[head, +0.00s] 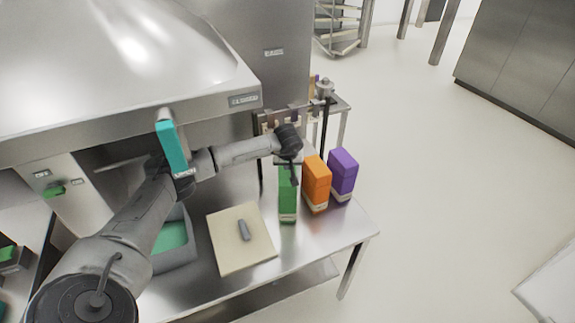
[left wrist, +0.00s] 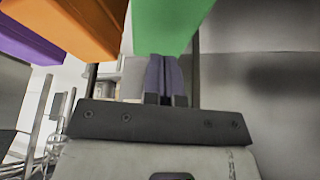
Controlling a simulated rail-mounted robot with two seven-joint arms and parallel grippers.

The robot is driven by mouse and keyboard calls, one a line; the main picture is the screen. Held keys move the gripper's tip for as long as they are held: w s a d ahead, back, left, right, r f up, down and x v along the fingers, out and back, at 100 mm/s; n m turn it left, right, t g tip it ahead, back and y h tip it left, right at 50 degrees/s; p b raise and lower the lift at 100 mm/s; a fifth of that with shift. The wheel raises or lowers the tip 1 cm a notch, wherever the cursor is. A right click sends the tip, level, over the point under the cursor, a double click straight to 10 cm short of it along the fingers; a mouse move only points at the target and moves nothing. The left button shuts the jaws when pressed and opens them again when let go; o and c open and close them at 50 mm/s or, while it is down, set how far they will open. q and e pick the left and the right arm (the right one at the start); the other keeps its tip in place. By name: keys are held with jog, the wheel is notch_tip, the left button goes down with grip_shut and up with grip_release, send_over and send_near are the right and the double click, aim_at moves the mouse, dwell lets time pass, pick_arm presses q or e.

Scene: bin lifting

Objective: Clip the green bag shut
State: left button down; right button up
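The green bag (head: 287,196) stands upright on the steel table, left of an orange bag. Its green side also fills the top middle of the left wrist view (left wrist: 168,22). My left gripper (head: 292,176) is at the green bag's top, seen from above. In the left wrist view its grey fingers (left wrist: 165,80) point at the bag and lie close together. I cannot tell whether anything is between them. A small grey piece (head: 244,230), perhaps a clip, lies on the cream board (head: 226,257). My right gripper is not in view.
The orange bag (head: 316,182) and purple bag (head: 342,172) stand close on the right. A grey bin (head: 177,261) with a teal inside is left of the board. A steel hood (head: 120,65) overhangs the back left. The table's front right corner is clear.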

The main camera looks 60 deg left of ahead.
pick_arm(q)
jog(key=shift+r+p, duration=1.25)
jog(key=shift+r, duration=1)
